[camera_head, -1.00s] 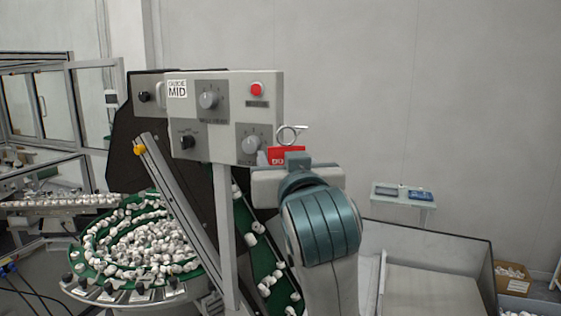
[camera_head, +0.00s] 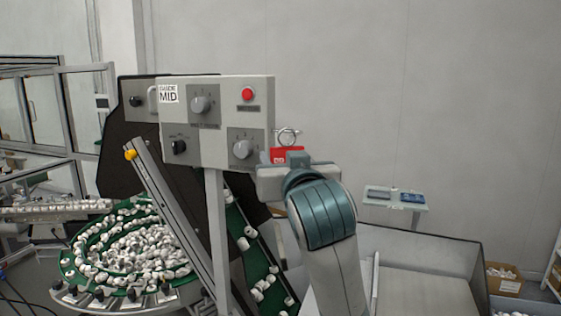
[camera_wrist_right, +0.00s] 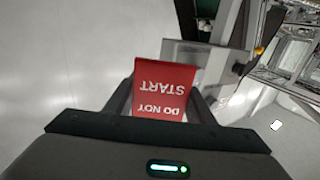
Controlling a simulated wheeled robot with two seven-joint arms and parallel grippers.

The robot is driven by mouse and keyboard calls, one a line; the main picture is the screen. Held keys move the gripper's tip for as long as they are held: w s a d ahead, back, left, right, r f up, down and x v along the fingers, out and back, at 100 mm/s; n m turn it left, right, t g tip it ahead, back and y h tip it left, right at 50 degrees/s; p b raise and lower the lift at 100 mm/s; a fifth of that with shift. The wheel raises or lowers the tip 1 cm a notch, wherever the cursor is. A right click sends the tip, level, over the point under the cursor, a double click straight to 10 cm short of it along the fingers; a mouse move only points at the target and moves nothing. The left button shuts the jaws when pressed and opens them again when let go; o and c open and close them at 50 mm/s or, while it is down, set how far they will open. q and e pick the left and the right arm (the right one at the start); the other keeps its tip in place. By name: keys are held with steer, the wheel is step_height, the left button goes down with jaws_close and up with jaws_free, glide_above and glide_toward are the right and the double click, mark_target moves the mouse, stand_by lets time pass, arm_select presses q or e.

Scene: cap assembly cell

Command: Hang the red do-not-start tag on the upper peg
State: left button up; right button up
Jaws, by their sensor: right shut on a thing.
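The red tag (camera_head: 287,154) is held in my right gripper (camera_head: 284,160), just right of the control panel's lower right corner. A metal ring (camera_head: 287,137) stands above the tag. In the right wrist view the tag (camera_wrist_right: 162,90) reads "DO NOT START", upside down, between the two fingers of my right gripper (camera_wrist_right: 160,95), which is shut on it. The grey control panel (camera_head: 220,118) has knobs and a red button (camera_head: 247,94). I cannot make out the upper peg in these frames. My left gripper is not in view.
A round bowl feeder with white caps (camera_head: 135,245) stands at the lower left. A green conveyor (camera_head: 250,245) runs beside the panel's post (camera_head: 217,240). A small wall shelf (camera_head: 395,199) and a grey bin (camera_head: 430,240) are at the right. The wall area right of the panel is clear.

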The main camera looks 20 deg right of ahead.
steer(key=shift+w+d+f, duration=0.25)
steer(key=shift+w+d, duration=0.2)
steer(key=shift+w, duration=0.25)
steer(key=shift+w+d+f, duration=0.25)
steer(key=shift+w+d, duration=0.15)
steer(key=shift+w, duration=0.25)
steer(key=o, duration=1.1)
steer(key=shift+f, duration=0.1)
